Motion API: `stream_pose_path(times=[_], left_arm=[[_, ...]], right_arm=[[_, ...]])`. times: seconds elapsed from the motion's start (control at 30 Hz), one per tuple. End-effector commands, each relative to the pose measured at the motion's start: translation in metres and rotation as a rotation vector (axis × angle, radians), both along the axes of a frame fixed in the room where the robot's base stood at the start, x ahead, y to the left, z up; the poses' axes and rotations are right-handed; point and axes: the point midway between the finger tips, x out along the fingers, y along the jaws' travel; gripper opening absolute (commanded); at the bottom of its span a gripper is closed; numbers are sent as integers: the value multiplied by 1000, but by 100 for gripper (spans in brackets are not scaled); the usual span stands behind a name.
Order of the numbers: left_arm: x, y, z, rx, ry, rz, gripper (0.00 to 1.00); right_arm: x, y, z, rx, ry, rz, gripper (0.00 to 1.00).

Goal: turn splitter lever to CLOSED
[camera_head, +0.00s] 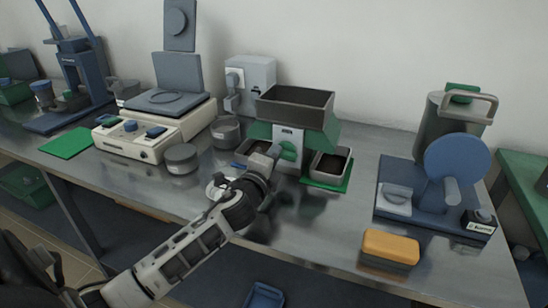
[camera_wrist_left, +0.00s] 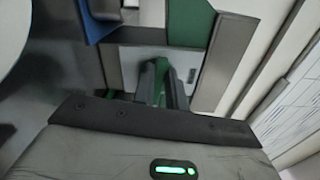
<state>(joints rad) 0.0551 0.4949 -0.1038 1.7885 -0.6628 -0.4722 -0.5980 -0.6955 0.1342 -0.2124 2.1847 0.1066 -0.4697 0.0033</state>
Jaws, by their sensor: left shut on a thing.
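The splitter has a dark hopper (camera_head: 295,97) on top, green sides and a pale front plate (camera_head: 289,142). The green lever (camera_head: 287,155) is on that plate, partly hidden by my gripper in the head view. My left gripper (camera_head: 274,151) reaches in from the lower left to the front of the splitter. In the left wrist view the dark fingers (camera_wrist_left: 166,88) are shut on the green lever (camera_wrist_left: 161,76) in front of the pale plate. The lever's position mark cannot be read. My right gripper is not in view.
Metal pans stand on either side of the splitter, the right pan (camera_head: 331,164) on a green mat. A yellow-topped block (camera_head: 390,248) and a blue machine (camera_head: 437,190) stand at right.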

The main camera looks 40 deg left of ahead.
Motion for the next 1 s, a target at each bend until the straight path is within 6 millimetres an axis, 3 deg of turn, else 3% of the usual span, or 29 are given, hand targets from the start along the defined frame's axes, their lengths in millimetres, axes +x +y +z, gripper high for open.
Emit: stream_pose_path(times=[0.33, 0.9, 0.93, 1.0], left_arm=[[0, 1, -3, -141, -32, 2, 0], [0, 1, -4, -170, -39, 1, 0], [0, 1, -4, -170, -39, 1, 22], [0, 1, -4, -170, -39, 1, 35]], right_arm=[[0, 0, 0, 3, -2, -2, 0], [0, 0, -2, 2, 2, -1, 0], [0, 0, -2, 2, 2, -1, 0], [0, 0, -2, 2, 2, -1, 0]])
